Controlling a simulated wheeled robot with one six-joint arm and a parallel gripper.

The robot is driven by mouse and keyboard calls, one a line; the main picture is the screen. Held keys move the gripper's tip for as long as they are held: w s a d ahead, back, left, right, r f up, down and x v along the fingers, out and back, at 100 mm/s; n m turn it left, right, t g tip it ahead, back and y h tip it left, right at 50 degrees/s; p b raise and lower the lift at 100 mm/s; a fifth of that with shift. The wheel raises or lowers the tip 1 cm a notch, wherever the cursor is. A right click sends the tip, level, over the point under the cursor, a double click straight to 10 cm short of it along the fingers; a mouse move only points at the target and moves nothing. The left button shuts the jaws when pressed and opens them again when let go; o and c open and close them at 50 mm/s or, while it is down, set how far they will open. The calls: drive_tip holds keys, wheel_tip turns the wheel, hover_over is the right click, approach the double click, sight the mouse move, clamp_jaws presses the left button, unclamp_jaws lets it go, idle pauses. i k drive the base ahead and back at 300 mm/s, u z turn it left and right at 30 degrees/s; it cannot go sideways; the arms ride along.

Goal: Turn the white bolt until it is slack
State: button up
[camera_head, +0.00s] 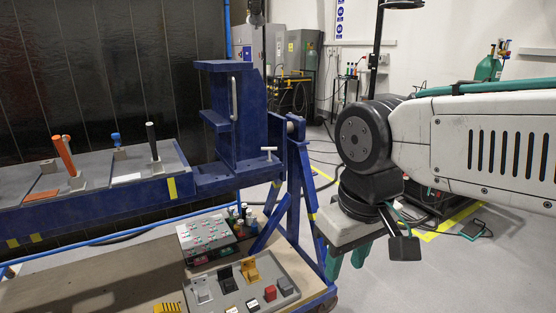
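The white bolt (268,151) is a small T-shaped piece on the right end of the blue jig (235,178), near the upright blue block. Its bar lies roughly level and its short stem points down. My gripper (347,266) is in front and to the right of the bolt, lower in the picture and apart from it. Its two green fingers point down with a gap between them, and nothing shows in the gap. The fingers are partly hidden by the gripper's grey body.
The jig's beam carries an orange lever (64,155), a black lever (152,141) and a blue knob (116,139). A metal handle (234,98) is on the upright block. Below stand a button box (207,236) and a grey tray (232,299). Open floor lies right of the jig.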

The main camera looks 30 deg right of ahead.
sight(269, 148)
drive_tip(key=z, duration=1.2)
drive_tip(key=i, duration=1.5)
drive_tip(key=u, duration=0.85)
drive_tip(key=i, duration=0.3)
drive_tip(key=u, duration=0.4)
